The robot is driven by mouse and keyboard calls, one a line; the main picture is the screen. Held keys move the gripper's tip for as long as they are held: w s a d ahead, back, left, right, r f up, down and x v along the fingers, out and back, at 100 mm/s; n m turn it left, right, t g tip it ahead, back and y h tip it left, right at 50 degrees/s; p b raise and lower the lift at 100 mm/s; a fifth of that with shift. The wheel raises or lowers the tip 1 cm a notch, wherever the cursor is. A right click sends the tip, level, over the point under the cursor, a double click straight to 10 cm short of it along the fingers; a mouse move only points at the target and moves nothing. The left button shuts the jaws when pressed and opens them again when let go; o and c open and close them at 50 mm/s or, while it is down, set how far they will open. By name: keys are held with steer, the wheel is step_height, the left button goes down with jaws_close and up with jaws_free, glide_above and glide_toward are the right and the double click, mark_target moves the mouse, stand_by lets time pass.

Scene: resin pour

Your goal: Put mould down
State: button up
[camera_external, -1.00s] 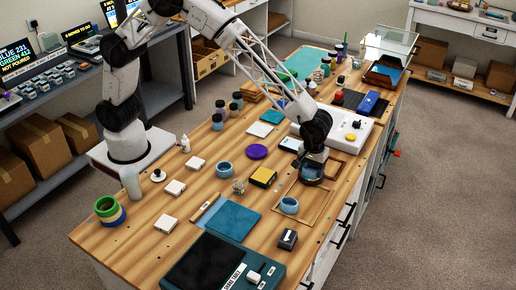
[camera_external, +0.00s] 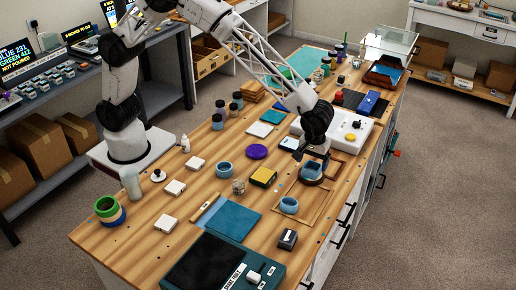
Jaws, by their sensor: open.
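A blue round mould (camera_external: 311,174) sits at the far end of a wooden tray (camera_external: 318,208) on the right side of the bench. My gripper (camera_external: 313,157) is directly above it, with the jaws open. The fingers hide part of the mould's top and back, and I cannot tell whether they touch it. A second blue round mould (camera_external: 289,205) stands upright nearer the front of the tray, apart from my gripper. A third blue mould (camera_external: 224,170) stands on the bare wood to the left.
A yellow-topped black block (camera_external: 263,177), a small clear cup (camera_external: 239,187) and a purple disc (camera_external: 257,151) lie left of the gripper. A white machine (camera_external: 350,132) stands behind it. A small black box (camera_external: 288,238) is at the front.

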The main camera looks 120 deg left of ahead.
step_height(320, 180, up, 9)
steer(key=shift+f, duration=0.2)
stand_by(0.9)
steer(key=s+d+r+m, duration=0.25)
steer(key=s+r, duration=0.25)
steer(key=s, duration=0.5)
steer(key=s+d+r+m+t, duration=0.15)
steer(key=s+r+m, duration=0.3)
steer(key=s, duration=0.55)
steer(key=s+d+r+m, duration=0.3)
steer(key=s+r, duration=0.3)
steer(key=s, duration=0.4)
steer(key=s+d+f+m, duration=0.1)
steer(key=s+m, duration=0.1)
steer(key=s, duration=0.7)
steer(key=s+d+f+m, duration=0.1)
steer(key=s+m, duration=0.2)
steer(key=s, duration=0.6)
steer(key=s+d+f+m+t, duration=0.1)
steer(key=s+f+m, duration=0.1)
steer(key=s, duration=0.7)
steer(key=shift+s+d+m, duration=0.25)
steer(key=shift+d+m, duration=0.1)
steer(key=shift+m, duration=0.25)
